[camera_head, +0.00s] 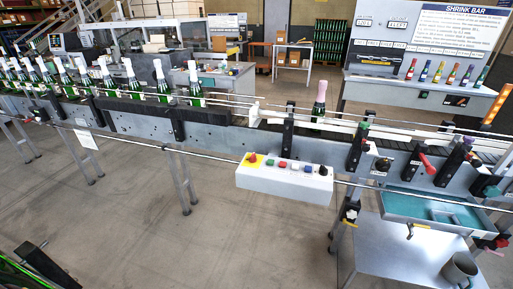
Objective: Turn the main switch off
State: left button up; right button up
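A white control box (285,182) hangs on the front of the conveyor near the middle of the head view. At its left end a red knob (252,158) sits on a yellow patch; it looks like the main switch, but its position is too small to read. Small coloured buttons (295,167) run along the top to its right, and a black knob (323,171) is at the right end. Neither of my grippers can be made out, and nothing touches the box.
The conveyor (140,118) crosses the view, with several foil-topped green bottles at left and one bottle (319,102) above the box. A blue tray (430,209) and grey mug (460,269) are at right. An unclear black object (45,265) is at lower left. Floor in front is clear.

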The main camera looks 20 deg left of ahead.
aim_at(252, 159)
jog(key=i+j, duration=0.2)
jog(key=i, duration=0.15)
jog(key=i+j, duration=0.15)
jog(key=i, duration=0.2)
jog(key=i+j, duration=0.15)
jog(key=j, duration=0.2)
jog(key=i+j, duration=0.2)
jog(key=j, duration=0.2)
jog(key=i+j, duration=0.15)
jog(key=j, duration=0.2)
